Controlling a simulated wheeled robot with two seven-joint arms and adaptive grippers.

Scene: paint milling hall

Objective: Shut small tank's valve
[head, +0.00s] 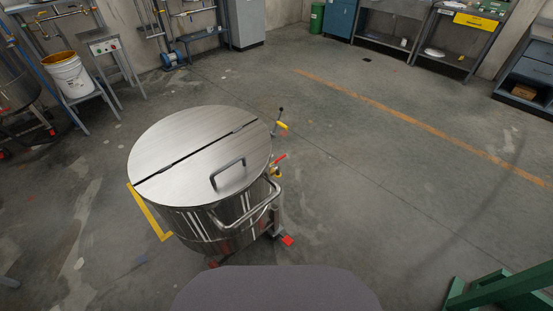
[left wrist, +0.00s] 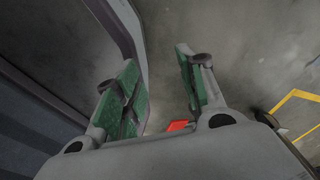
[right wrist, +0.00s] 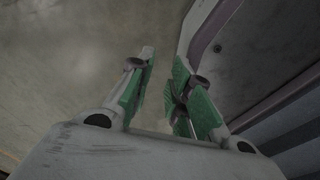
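A small steel tank (head: 190,215) with a split round lid (head: 185,150) stands left of the middle in the head view. On its right side is a brass valve with a red lever (head: 279,158). A second, yellow and red handle (head: 282,126) sticks out farther back; what it works is unclear. Neither gripper shows in the head view. In the left wrist view my left gripper (left wrist: 157,62) is open and empty over the floor. In the right wrist view my right gripper (right wrist: 165,60) is open, with a narrower gap, and empty. No valve shows in either wrist view.
The tank has a curved side handle (head: 250,212) and red caster pedals (head: 288,240). Yellow floor tape (head: 150,215) lies at its left. A green steel frame (head: 500,290) stands at the lower right. A white bucket (head: 69,75) sits at the left. The floor right of the tank is clear.

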